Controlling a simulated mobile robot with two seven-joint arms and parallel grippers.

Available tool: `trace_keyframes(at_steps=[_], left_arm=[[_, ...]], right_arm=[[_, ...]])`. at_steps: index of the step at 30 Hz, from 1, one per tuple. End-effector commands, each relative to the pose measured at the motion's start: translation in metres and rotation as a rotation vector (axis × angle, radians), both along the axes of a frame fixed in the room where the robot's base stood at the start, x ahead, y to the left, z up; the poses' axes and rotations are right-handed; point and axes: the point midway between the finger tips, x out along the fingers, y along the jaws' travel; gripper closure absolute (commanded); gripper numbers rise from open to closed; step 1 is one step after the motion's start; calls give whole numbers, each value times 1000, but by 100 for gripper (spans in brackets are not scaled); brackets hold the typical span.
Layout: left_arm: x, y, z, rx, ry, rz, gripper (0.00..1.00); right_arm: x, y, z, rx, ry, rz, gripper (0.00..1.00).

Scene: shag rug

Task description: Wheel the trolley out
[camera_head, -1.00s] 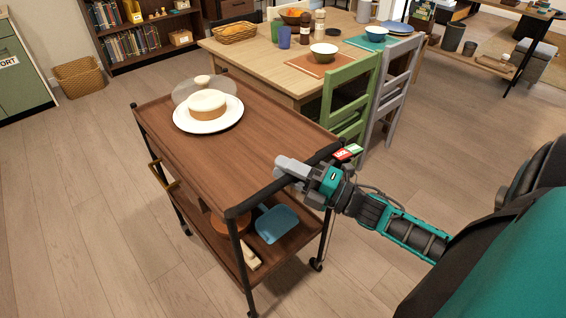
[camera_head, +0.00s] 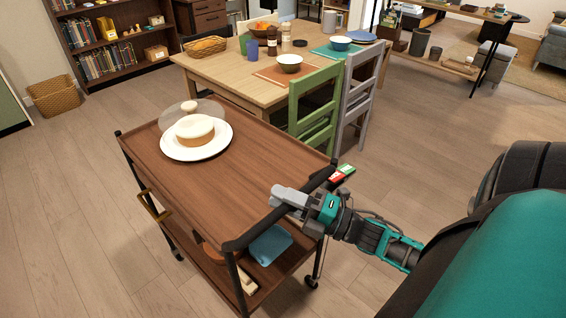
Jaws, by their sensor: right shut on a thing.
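The trolley (camera_head: 240,168) is a brown wooden cart with a black frame, a top deck, a lower shelf and casters. On its top is a white plate with a cake (camera_head: 195,132) under a clear dome. The lower shelf holds a blue item (camera_head: 270,245), a brown round thing and a pale block, partly hidden by the top deck. My right gripper (camera_head: 290,199) is shut on the trolley's black push handle (camera_head: 310,190) at the near right end. My left gripper is not in view.
A wooden dining table (camera_head: 225,76) with bowls and cups stands behind the trolley. A green chair (camera_head: 316,110) is close to the trolley's far right side, with a grey chair (camera_head: 358,95) beyond. A wicker basket (camera_head: 54,95) is at far left. Floor is clear at left and right.

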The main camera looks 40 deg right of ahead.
Motion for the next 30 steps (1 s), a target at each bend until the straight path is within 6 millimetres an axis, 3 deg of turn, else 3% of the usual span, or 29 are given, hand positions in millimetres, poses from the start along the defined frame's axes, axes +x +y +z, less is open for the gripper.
trace_keyframes(at_steps=[4,5,11,22,30], left_arm=[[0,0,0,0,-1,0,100],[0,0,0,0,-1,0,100],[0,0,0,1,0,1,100],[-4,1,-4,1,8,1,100],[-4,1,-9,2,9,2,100]], right_arm=[[0,0,-1,0,1,0,100],[0,0,-1,0,1,0,70],[0,0,0,0,1,0,52],[-9,-5,-3,0,3,-2,52],[-57,-30,-14,0,5,-3,52]])
